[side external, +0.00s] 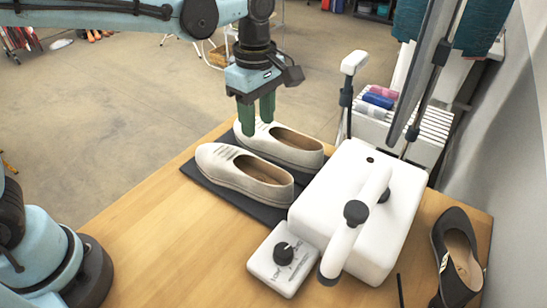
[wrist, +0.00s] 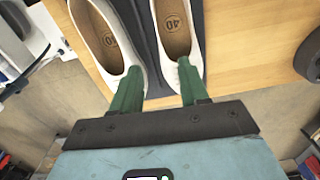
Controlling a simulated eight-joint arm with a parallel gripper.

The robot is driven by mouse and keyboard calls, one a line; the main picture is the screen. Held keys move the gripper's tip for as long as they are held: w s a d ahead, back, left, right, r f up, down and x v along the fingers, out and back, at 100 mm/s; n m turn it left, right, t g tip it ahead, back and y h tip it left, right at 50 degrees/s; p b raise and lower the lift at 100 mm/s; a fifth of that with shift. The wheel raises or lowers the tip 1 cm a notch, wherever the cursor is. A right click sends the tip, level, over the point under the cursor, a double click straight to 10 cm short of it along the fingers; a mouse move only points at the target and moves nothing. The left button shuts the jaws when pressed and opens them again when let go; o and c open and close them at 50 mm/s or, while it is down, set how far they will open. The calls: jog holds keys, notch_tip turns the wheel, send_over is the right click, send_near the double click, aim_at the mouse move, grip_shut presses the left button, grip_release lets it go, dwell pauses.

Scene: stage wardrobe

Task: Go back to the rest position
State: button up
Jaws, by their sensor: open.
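My gripper (side external: 257,114) is open and points down above the toe end of a pair of pale shoes. In the wrist view its two green fingers (wrist: 157,92) are spread apart with nothing between them. The nearer shoe (side external: 243,172) and the farther shoe (side external: 290,147) lie side by side on a dark mat (side external: 222,194). In the side view the fingers overlap the shoes' toes; I cannot tell whether they touch. The wrist view shows both shoes' openings, each insole marked 40.
A white machine (side external: 375,210) with a handle and a dial box (side external: 283,258) stands right of the shoes on the wooden table (side external: 165,235). A dark shoe (side external: 457,255) lies at the table's right. A white rack (side external: 400,128) with folded cloths stands behind. The table's front left is clear.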

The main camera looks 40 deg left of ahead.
jog(key=s+a+m+t, duration=0.7)
jog(key=s+a+m, duration=0.3)
jog(key=m, duration=0.7)
jog(key=shift+s+a+f, duration=0.25)
jog(key=shift+s+a, duration=0.05)
jog(key=shift+a, duration=0.85)
jog(key=shift+o, duration=0.5)
